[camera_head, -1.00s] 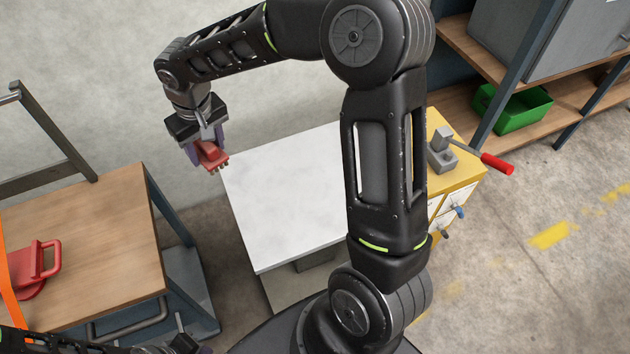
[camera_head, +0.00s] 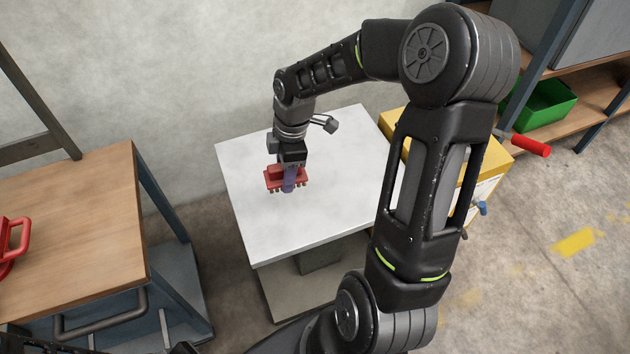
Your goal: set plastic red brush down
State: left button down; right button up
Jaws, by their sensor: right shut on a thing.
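The red plastic brush (camera_head: 272,178) is in the head view, over the left part of the white tabletop (camera_head: 330,212). Its short bristles point down. My right gripper (camera_head: 288,184) is shut on the brush, with a purple finger across its front. I cannot tell whether the bristles touch the tabletop or hang just above it. My left gripper is not clearly seen; only a dark bit of my left arm shows at the bottom left edge.
A wooden workbench (camera_head: 75,235) with a red handled object (camera_head: 12,243) stands at the left. A yellow cabinet (camera_head: 487,165) with a red-handled tool (camera_head: 530,145) is behind my right arm. A green bin (camera_head: 545,105) sits on a shelf. The white tabletop is otherwise clear.

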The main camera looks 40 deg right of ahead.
jog(key=shift+s+d+f+n, duration=0.15)
jog(key=shift+s+f+n, duration=0.1)
jog(key=shift+f, duration=0.15)
jog(key=shift+s+d+f+n, duration=0.1)
jog(key=shift+d+f+n, duration=0.05)
jog(key=shift+f+n, duration=0.15)
jog(key=shift+s+d+f, duration=0.1)
jog(key=shift+s, duration=0.05)
pick_arm(q)
jog(key=shift+f, duration=0.5)
jog(key=shift+f+b, duration=0.25)
jog(key=shift+b, duration=0.1)
pick_arm(e)
send_over(292, 210)
jog(key=f, duration=0.6)
jog(key=shift+d+f, duration=0.1)
jog(key=shift+d, duration=0.15)
pick_arm(q)
jog(key=shift+f, duration=0.15)
pick_arm(e)
jog(key=shift+f, duration=1.85)
